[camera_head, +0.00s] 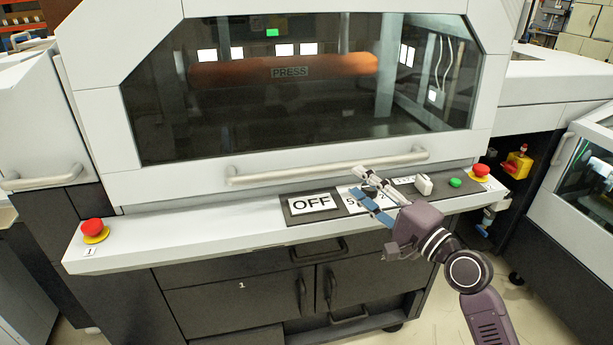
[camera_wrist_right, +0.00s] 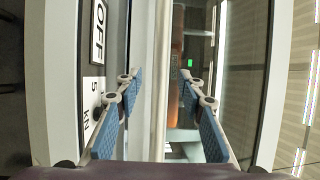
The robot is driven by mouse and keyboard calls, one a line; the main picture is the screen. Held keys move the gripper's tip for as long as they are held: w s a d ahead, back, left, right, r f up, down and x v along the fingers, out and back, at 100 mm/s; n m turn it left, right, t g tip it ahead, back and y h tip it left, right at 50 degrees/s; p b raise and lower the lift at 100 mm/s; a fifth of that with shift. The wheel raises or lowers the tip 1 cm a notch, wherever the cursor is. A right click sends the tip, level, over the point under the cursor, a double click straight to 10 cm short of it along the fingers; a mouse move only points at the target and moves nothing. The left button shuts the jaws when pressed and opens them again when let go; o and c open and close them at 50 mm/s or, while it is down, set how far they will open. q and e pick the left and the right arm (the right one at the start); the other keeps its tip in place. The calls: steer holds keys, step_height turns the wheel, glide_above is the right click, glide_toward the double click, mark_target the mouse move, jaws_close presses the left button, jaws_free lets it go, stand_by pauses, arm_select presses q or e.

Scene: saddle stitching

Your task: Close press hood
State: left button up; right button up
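The press hood (camera_head: 150,185) is a white frame around a large dark window, with a long pale handle (camera_head: 290,174) along its lower part. The hood's lower edge lies close above the control ledge; I cannot tell whether it is fully shut. My right gripper (camera_head: 358,181) is at the right half of the handle, fingers pointing toward the press. In the right wrist view my right gripper (camera_wrist_right: 159,78) is open. The handle (camera_wrist_right: 160,60) runs between its two blue-padded fingers, with a gap on both sides. My left gripper is not in view.
The control ledge (camera_head: 180,237) has a red button (camera_head: 92,227) at its left, another red button (camera_head: 480,170) at its right, a green button (camera_head: 455,182) and an OFF label (camera_head: 312,203). Dark cabinet doors (camera_head: 235,290) are below. Another machine (camera_head: 590,170) stands at the right.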

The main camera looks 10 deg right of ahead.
mark_target(341, 170)
steer(key=p+x, duration=0.2)
steer(key=x, duration=0.5)
steer(key=shift+a, duration=0.15)
steer(key=shift+w+a, duration=0.15)
steer(key=shift+w, duration=0.25)
steer(key=c, duration=1)
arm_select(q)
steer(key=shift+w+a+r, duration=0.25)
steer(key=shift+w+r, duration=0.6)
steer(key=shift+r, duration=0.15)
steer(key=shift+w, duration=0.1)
